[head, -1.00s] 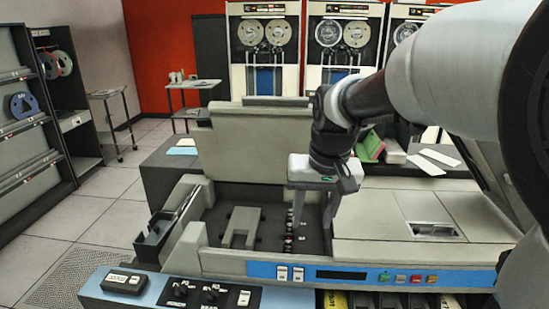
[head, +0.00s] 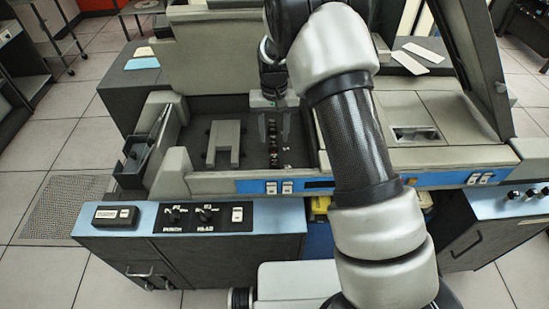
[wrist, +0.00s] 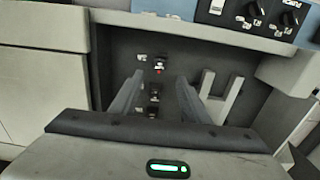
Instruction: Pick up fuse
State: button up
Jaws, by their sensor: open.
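Several small dark parts, which look like the fuses (head: 273,152), stand in a row in the open bay of the punch machine. In the wrist view, one dark part (wrist: 154,92) shows between my fingers, and another (wrist: 160,64) sits a little beyond the fingertips, with a small red spot by it. My gripper (head: 274,130) points down into the bay over the row, with its fingers on either side of it. It is open (wrist: 159,82) and empty. I cannot tell whether a finger touches a fuse. My gripper body hides the near end of the row in the wrist view.
A grey bracket (head: 224,140) stands in the bay left of the row. Grey bay walls and a blue front panel (head: 305,184) enclose the space. A raised grey cover (head: 214,62) stands behind, and flat panels (head: 420,155) lie to the right.

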aim_at(274, 155)
jog(key=f+p, duration=0.1)
jog(key=f, duration=0.8)
jog(key=shift+w+f, duration=0.2)
grip_shut()
